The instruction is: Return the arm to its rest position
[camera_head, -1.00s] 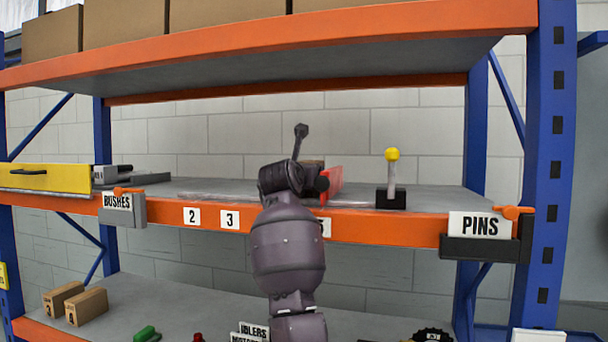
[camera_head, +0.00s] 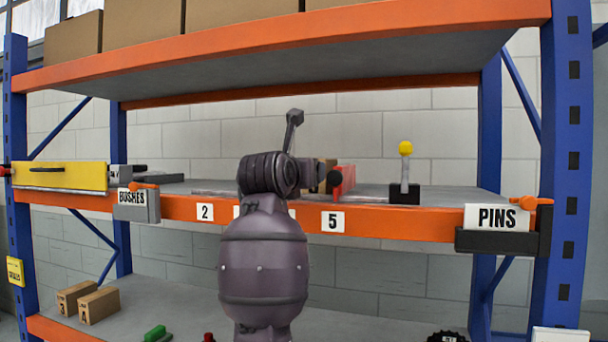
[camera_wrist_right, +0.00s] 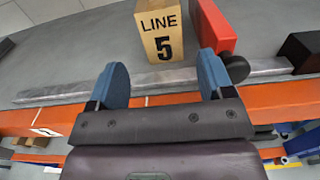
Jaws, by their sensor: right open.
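My right arm (camera_head: 263,265) rises from the bottom middle of the head view, with its dark wrist in front of the middle shelf. Its fingers are hidden there behind the wrist. In the right wrist view my right gripper (camera_wrist_right: 162,82) is open, with two blue fingers apart and nothing between them. The fingers reach over the shelf's orange front edge. A cardboard box marked LINE 5 (camera_wrist_right: 161,30) stands on the shelf beyond the fingertips, apart from them. My left gripper is not in view.
A red block (camera_wrist_right: 213,30) stands beside the box, with a dark round part by the right finger. A metal rail (camera_wrist_right: 60,92) runs along the shelf. A yellow-knobbed lever (camera_head: 405,170) and a PINS bin (camera_head: 497,228) are to the right. The upper shelf (camera_head: 400,45) overhangs.

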